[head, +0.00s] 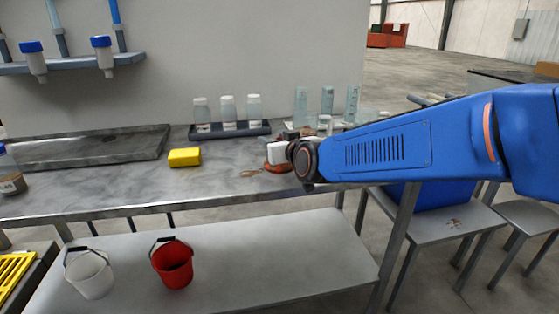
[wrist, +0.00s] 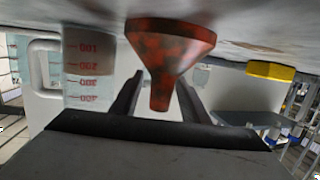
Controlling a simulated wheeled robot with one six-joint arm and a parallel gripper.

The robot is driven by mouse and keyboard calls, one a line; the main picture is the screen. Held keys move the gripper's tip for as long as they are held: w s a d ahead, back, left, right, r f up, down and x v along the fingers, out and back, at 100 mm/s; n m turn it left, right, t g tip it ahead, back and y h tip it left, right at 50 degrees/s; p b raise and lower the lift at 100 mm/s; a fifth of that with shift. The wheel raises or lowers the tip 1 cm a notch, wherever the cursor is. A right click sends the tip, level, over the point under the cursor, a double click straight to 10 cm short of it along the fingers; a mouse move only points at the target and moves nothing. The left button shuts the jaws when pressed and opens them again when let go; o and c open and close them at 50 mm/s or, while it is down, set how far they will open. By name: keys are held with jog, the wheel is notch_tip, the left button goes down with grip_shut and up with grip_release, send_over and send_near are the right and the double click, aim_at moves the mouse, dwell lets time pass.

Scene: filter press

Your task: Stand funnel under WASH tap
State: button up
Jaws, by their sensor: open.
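The red-orange funnel (wrist: 170,45) stands on the bench in the wrist view, which looks upside down. Its wide mouth is towards the bench and its narrow spout points away from it. My gripper (wrist: 160,88) is open, with one dark finger on each side of the spout. I cannot tell whether the fingers touch it. In the head view the funnel (head: 277,166) is mostly hidden by the end of my arm, and my gripper (head: 288,153) is over it. I can read no WASH label. Blue-capped vessels (head: 103,57) hang from a shelf at upper left.
A graduated jug (wrist: 85,70) stands close beside the funnel. A yellow block (head: 185,157) lies to its left on the bench. A grey tray (head: 100,145), a bottle rack (head: 230,131) and glass cylinders (head: 327,103) stand behind. Red (head: 173,264) and white (head: 90,275) buckets stand below.

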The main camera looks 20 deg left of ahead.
jog(key=shift+w+a, duration=0.15)
grip_shut()
